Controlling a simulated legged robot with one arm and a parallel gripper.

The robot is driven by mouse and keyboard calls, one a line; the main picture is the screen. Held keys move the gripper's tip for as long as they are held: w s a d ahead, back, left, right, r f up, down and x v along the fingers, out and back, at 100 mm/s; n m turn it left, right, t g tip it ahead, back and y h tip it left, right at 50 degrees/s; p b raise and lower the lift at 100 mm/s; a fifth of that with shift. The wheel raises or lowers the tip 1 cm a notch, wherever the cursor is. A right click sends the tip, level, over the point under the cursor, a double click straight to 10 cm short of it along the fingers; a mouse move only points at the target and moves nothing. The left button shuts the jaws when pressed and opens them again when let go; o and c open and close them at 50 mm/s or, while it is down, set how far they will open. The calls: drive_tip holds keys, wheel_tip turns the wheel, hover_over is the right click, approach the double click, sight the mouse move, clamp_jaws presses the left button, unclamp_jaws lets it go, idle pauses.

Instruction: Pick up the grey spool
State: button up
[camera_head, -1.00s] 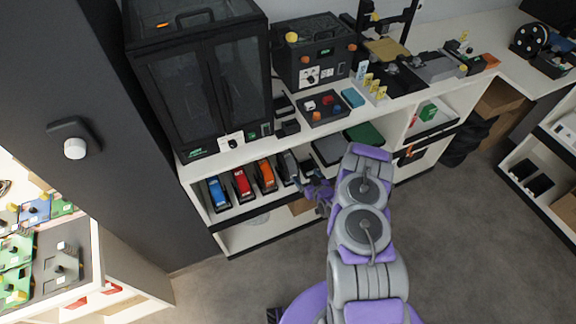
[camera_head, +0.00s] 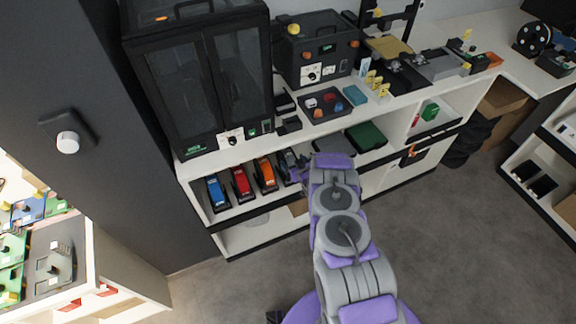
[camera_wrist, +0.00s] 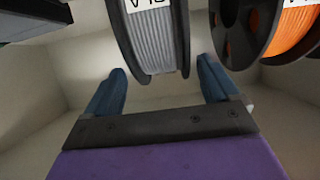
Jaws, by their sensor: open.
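The grey spool (camera_wrist: 154,45) has black rims and a white label. In the wrist view it stands upright at top centre, between the lines of my two fingers. In the head view the grey spool (camera_head: 288,162) shows on the shelf, right of the orange spool, partly hidden by my arm. My gripper (camera_wrist: 163,84) is open, with one blue finger to each side of the spool's lower part. No finger visibly touches it. In the head view my gripper is mostly hidden by my arm.
An orange spool (camera_wrist: 292,30) stands close right of the grey one. A red spool (camera_head: 241,182) and a blue spool (camera_head: 217,193) stand further left on the same shelf (camera_head: 232,207). The counter above holds a dark cabinet (camera_head: 205,80) and a tray (camera_head: 325,106).

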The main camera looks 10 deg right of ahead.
sight(290, 160)
drive_tip(key=shift+a+b+x, duration=0.25)
drive_tip(key=shift+b+x, duration=0.1)
drive_tip(key=shift+x, duration=1.3)
drive_tip(key=shift+s+f, duration=0.1)
clamp_jaws()
